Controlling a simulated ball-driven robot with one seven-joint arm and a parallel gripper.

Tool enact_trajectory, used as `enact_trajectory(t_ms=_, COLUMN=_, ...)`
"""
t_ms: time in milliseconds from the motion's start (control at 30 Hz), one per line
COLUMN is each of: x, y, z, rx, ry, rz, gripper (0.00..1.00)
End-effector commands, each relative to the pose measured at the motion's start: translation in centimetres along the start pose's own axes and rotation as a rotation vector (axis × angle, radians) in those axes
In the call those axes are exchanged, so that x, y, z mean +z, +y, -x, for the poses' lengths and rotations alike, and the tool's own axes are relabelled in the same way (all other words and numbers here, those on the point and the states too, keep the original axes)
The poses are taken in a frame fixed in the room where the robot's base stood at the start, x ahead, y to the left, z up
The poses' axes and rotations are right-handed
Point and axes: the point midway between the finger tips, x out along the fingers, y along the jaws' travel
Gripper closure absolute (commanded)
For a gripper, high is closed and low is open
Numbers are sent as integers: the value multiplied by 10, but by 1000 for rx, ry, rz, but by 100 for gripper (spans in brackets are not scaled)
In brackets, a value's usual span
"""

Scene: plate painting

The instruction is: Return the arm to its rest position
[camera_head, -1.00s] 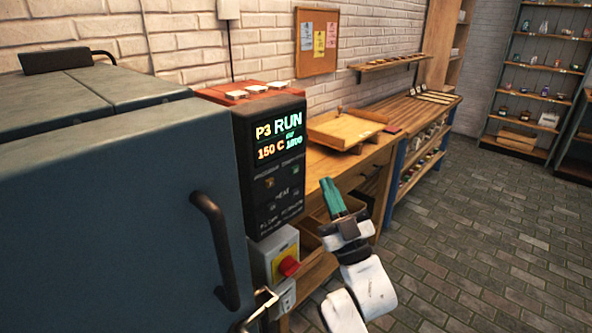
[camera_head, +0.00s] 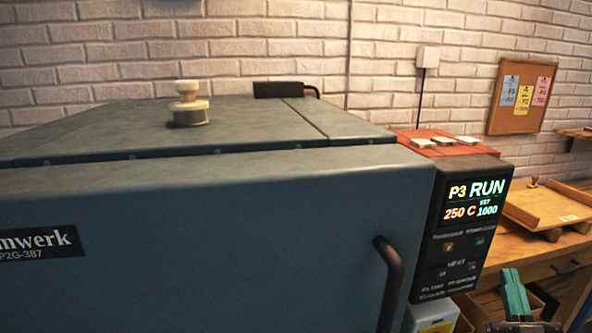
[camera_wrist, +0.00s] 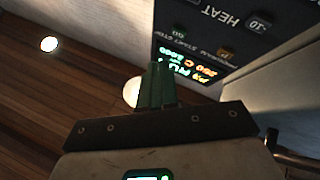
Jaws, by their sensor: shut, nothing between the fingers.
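My gripper (camera_head: 516,292) shows at the lower right of the head view, with its green fingers pointing up and pressed together. It is shut and empty. It stands in front of the wooden bench, just right of the kiln's control panel (camera_head: 468,225). The panel reads P3 RUN, 250 C, 1000. In the wrist view the green fingers (camera_wrist: 157,85) are together in the middle, with the panel (camera_wrist: 215,35) upside down beyond them. The rest of my arm is cut off by the bottom edge of the head view.
The large blue-grey kiln (camera_head: 200,230) fills the left and middle, its door handle (camera_head: 390,285) sticking out. A white knobbed plug (camera_head: 187,103) stands on its top. A wooden tray (camera_head: 548,208) lies on the bench (camera_head: 500,250). A corkboard (camera_head: 522,97) hangs on the brick wall.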

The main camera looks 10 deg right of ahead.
Motion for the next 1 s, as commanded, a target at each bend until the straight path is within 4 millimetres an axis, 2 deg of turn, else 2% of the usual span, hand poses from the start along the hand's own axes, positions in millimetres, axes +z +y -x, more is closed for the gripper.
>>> enact_trajectory(t_ms=167, x=48, y=-33, z=31, rx=-78, ry=-315, rz=-69, gripper=100)
enact_trajectory(t_ms=267, x=75, y=-53, z=60, rx=-132, ry=-514, rz=-103, gripper=100)
enact_trajectory(t_ms=367, x=97, y=-72, z=97, rx=-188, ry=-716, rz=-131, gripper=100)
enact_trajectory(t_ms=500, x=117, y=-94, z=159, rx=-275, ry=-997, rz=-152, gripper=100)
enact_trajectory(t_ms=633, x=123, y=-107, z=223, rx=-357, ry=-1257, rz=-154, gripper=100)
enact_trajectory(t_ms=733, x=119, y=-111, z=276, rx=-424, ry=-1457, rz=-142, gripper=100)
enact_trajectory(t_ms=900, x=98, y=-105, z=355, rx=-521, ry=-1764, rz=-96, gripper=100)
enact_trajectory(t_ms=1000, x=83, y=-98, z=387, rx=-563, ry=-1896, rz=-66, gripper=100)
